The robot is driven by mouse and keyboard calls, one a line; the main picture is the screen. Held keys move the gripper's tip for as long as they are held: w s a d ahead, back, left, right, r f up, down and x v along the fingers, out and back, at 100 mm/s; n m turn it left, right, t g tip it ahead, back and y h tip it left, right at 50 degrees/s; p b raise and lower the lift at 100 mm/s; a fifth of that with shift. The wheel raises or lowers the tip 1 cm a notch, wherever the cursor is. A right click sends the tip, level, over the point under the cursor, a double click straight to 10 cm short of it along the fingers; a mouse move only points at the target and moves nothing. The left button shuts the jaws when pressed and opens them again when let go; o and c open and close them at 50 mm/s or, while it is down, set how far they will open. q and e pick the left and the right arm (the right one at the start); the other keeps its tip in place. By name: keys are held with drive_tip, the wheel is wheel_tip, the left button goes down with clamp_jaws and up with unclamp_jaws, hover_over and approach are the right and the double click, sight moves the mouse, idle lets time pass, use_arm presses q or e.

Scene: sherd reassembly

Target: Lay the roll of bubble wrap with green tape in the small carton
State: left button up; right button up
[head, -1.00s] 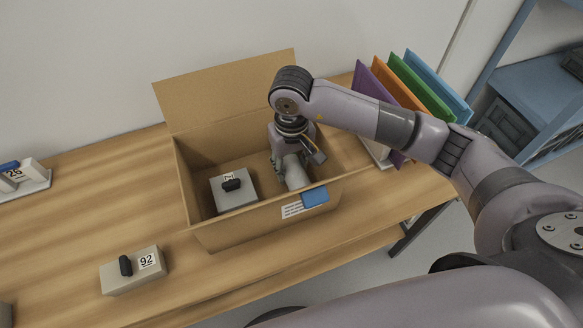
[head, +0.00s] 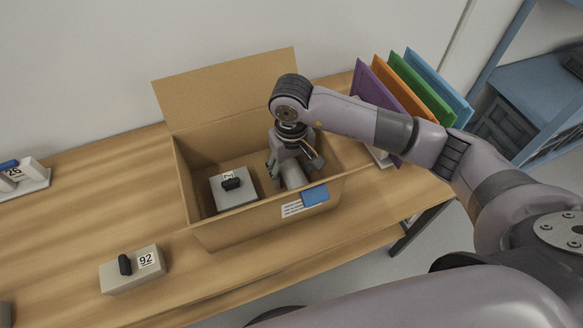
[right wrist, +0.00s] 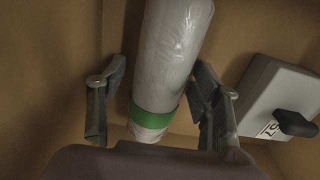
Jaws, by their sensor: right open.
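The small carton (head: 235,235) stands open on the table, with its back flap up and a blue and white label on its front. The grey-white roll of bubble wrap (head: 294,176) is inside, at the right part of the carton. The right wrist view shows the roll (right wrist: 172,60) with a green tape band near its near end. My right gripper (head: 296,163) is down in the carton over the roll. Its fingers are open on either side of the roll, in the right wrist view too (right wrist: 158,105). My left gripper is not in view.
A grey block with a black handle (head: 235,192) lies in the carton left of the roll. A similar block marked 92 (head: 133,270) is on the table in front. Coloured folders (head: 410,90) stand at the right. The table left of the carton has free room.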

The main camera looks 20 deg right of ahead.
sight(291, 166)
wheel_tip(291, 166, up, 12)
drive_tip(key=shift+r+b, duration=0.15)
drive_tip(key=shift+b, duration=0.3)
drive_tip(key=shift+r, duration=0.1)
idle(0.4)
